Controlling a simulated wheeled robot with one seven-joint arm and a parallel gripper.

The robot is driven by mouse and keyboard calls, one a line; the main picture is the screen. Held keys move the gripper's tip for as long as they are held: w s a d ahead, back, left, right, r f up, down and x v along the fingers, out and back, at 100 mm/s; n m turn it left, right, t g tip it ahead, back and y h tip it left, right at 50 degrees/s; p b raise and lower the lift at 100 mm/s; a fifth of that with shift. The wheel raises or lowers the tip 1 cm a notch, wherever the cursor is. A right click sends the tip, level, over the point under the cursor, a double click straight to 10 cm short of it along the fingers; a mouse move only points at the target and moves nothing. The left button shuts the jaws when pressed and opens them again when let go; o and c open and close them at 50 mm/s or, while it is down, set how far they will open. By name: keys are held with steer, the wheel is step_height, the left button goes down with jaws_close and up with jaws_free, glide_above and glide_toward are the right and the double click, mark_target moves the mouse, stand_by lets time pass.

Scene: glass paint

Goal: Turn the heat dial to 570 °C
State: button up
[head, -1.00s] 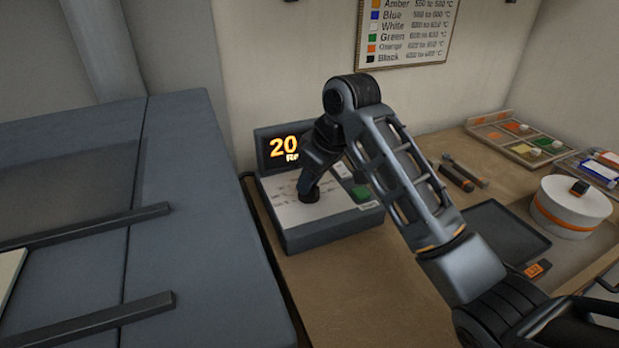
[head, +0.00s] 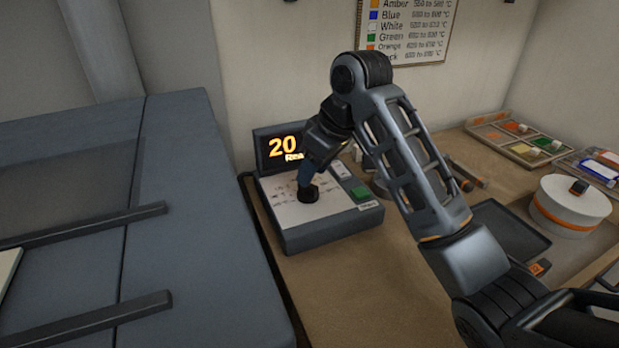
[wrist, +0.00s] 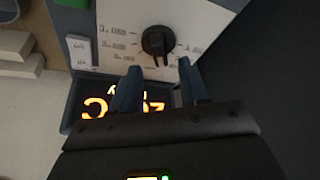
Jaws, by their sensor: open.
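The heat dial (head: 308,193) is a black round knob on the pale top of the grey control box (head: 333,236). In the wrist view the dial (wrist: 158,41) shows whole, with printed scale marks around it that are too blurred to read. My gripper (wrist: 158,76) is open, its two fingers apart and pointing toward the dial, with nothing between them. In the head view my gripper (head: 313,176) is above and just behind the dial. The orange display (head: 283,147) reads "20" with the rest hidden behind my gripper.
A green button (head: 361,193) and a white switch (head: 341,170) are on the box right of the dial. The big grey kiln (head: 180,230) stands close on the left. A dark tray (head: 497,236) and a white round container (head: 571,205) are on the bench at right.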

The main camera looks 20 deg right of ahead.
steer(key=v, duration=0.4)
steer(key=shift+s, duration=0.1)
stand_by(0.4)
